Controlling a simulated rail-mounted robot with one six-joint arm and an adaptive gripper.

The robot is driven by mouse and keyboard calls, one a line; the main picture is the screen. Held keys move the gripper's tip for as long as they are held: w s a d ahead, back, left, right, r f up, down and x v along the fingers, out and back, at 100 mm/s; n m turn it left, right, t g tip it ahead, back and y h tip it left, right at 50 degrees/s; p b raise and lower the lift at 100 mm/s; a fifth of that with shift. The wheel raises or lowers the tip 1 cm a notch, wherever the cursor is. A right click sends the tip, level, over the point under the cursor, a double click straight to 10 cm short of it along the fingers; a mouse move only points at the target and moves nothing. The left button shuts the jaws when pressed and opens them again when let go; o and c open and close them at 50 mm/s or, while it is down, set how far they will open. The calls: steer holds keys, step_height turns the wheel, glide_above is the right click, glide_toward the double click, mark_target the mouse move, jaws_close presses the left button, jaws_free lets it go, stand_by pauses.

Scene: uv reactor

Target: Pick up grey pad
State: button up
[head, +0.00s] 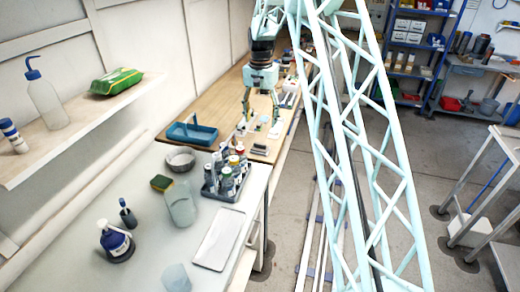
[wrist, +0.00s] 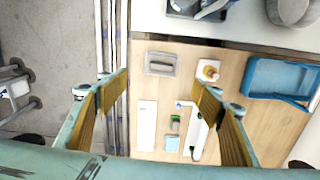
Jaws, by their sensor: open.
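The grey pad (wrist: 161,63) is a small flat rectangle with a raised darker bar along its middle. It lies on the wooden bench top near its edge, ahead of my fingertips in the wrist view. In the head view the grey pad (head: 260,148) shows small near the bench's right front corner. My gripper (wrist: 161,82) is open and empty, its fingers above the bench on either side of the pad's column in the picture. In the head view my gripper (head: 261,112) points down over the bench, farther back than the pad and apart from it.
A blue tray (head: 192,134) lies left of the pad. A white plate (wrist: 147,125) and small items lie nearby. A rack of bottles (head: 229,190) stands on the white counter in front.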

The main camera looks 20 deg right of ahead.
steer(key=shift+f, duration=0.15)
glide_above(260, 144)
steer(key=shift+w+d+f, duration=0.1)
steer(key=shift+f, duration=2)
steer(key=shift+d+f, duration=0.1)
steer(key=shift+f, duration=2)
steer(key=shift+f, duration=0.1)
steer(key=shift+w+a+f, duration=0.1)
steer(key=shift+f, duration=2.35)
steer(key=c, duration=1)
